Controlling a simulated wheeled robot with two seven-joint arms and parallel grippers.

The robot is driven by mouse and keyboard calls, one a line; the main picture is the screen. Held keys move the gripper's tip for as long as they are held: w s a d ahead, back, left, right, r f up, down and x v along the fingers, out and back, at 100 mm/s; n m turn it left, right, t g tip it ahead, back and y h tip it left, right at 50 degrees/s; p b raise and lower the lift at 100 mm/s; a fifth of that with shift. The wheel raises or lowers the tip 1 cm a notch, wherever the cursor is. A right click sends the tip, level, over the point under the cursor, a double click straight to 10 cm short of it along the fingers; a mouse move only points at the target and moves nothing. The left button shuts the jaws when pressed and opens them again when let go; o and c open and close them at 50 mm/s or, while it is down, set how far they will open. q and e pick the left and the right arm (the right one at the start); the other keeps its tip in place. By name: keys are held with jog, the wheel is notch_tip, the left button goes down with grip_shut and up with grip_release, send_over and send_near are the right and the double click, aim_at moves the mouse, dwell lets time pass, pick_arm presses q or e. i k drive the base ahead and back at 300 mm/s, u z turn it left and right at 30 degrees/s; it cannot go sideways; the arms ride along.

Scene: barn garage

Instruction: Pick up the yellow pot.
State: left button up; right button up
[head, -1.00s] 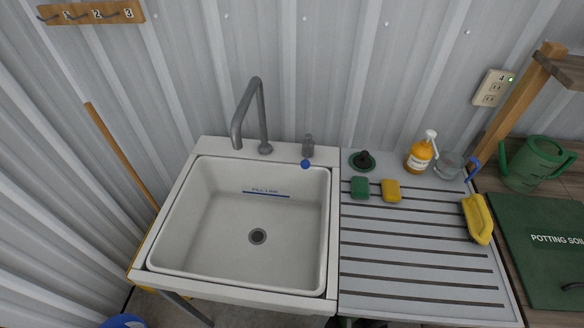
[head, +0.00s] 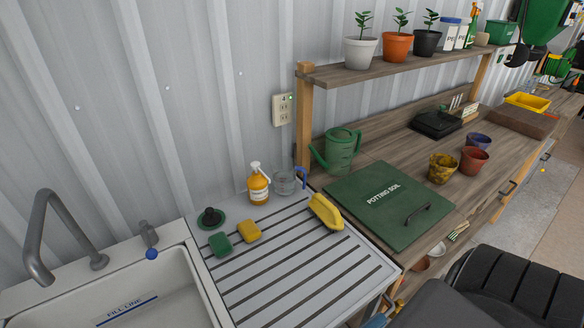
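The yellow pot (head: 441,171), mottled and dirty-looking, stands on the wooden potting bench (head: 400,140), right of the green potting soil lid. A reddish pot (head: 472,162) stands close to its right, and a blue-purple pot (head: 479,141) stands behind that. The yellow pot's opening faces up. Neither of my grippers can be made out in the head view.
A green potting soil lid (head: 357,216) with a black handle lies left of the pot. A green watering can (head: 341,150) stands behind it. A wooden shelf (head: 430,62) with potted seedlings overhangs the bench back. A sink (head: 150,290) is at lower left.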

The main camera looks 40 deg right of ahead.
aim_at(441, 171)
jog(key=k, duration=1)
jog(key=z, duration=2.55)
jog(key=i, duration=1.65)
jog(key=u, duration=1.8)
